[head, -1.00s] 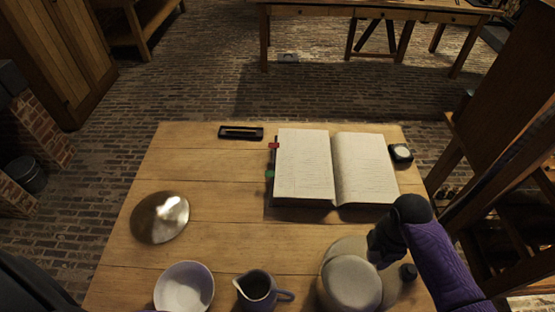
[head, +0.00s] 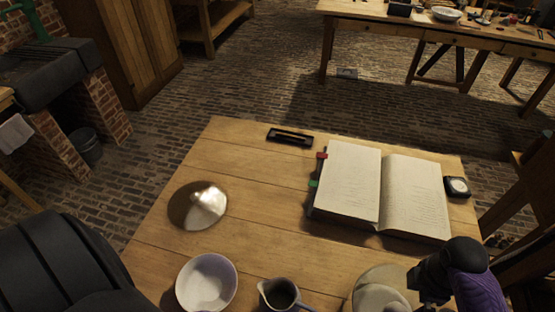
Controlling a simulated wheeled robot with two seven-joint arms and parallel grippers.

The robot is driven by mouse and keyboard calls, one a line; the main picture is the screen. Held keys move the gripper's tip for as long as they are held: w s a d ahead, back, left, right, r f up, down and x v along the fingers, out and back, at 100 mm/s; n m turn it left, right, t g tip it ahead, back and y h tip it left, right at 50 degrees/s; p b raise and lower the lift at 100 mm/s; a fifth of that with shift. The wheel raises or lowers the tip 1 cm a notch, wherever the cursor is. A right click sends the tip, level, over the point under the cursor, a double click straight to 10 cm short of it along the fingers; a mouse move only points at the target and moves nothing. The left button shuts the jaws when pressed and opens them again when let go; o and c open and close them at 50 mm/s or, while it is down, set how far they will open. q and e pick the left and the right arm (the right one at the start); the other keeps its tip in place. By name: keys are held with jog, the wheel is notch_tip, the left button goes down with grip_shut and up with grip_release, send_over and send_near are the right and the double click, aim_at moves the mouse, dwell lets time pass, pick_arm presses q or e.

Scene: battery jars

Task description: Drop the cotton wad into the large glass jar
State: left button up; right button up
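A round, pale object with a glassy rim (head: 378,293) stands at the bottom edge of the head view, partly cut off. It may be the large glass jar seen from above, but I cannot be sure. I cannot make out a cotton wad. My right gripper (head: 432,280) is dark, at the right side of this round object, with a purple sleeve behind it. Its fingers are too dark to show whether they are open or hold anything. My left gripper is not in view.
On the wooden table (head: 262,255) are an open book (head: 350,180), a shiny metal dome (head: 198,205), a white bowl (head: 207,284), a small jug (head: 282,295), a black tray (head: 290,137) and a small dark box (head: 457,187).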

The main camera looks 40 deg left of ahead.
notch_tip(320, 180, up, 9)
jog(key=p, duration=0.2)
jog(key=shift+f, duration=0.15)
